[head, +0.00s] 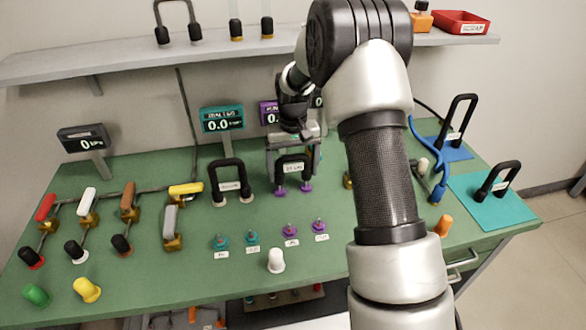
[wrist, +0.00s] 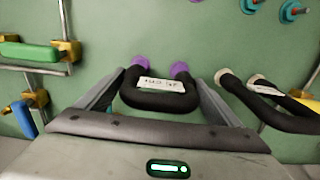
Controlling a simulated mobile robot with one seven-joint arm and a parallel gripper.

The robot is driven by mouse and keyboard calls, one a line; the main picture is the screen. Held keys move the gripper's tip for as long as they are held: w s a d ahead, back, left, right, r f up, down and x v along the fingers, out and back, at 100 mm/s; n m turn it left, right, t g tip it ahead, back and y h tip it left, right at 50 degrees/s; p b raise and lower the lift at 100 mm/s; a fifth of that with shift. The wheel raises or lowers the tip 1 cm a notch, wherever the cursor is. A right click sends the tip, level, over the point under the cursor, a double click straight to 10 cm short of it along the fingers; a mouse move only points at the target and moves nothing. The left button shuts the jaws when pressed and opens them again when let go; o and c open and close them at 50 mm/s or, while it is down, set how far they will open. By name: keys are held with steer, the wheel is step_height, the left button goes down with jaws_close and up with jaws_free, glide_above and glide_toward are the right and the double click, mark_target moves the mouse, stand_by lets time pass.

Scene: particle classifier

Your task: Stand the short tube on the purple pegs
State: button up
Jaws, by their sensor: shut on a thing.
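A short black U-shaped tube (head: 293,163) with a white label and purple pieces at its two lower ends is between the fingers of my gripper (head: 293,172), above the middle of the green table. In the wrist view, the tube (wrist: 158,99) sits upright between both fingers (wrist: 160,92); its purple ends point away from me. I cannot tell whether those ends touch the table. Two purple pegs, the left one (head: 290,231) and the right one (head: 319,226), stand in front of the tube with labels below them, apart from it and bare.
Two teal pegs (head: 221,241) are left of the purple pegs. Another black U-tube (head: 230,183) with pale ends stands close left of the held tube. A white cap (head: 276,260) is near the front. Valves with coloured handles (head: 88,202) fill the left side.

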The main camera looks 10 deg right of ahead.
steer(key=shift+f+b, duration=0.9)
steer(key=shift+f, duration=0.8)
steer(key=o, duration=1)
step_height(320, 180, up, 18)
steer(key=shift+f+p, duration=0.25)
steer(key=shift+p, duration=0.9)
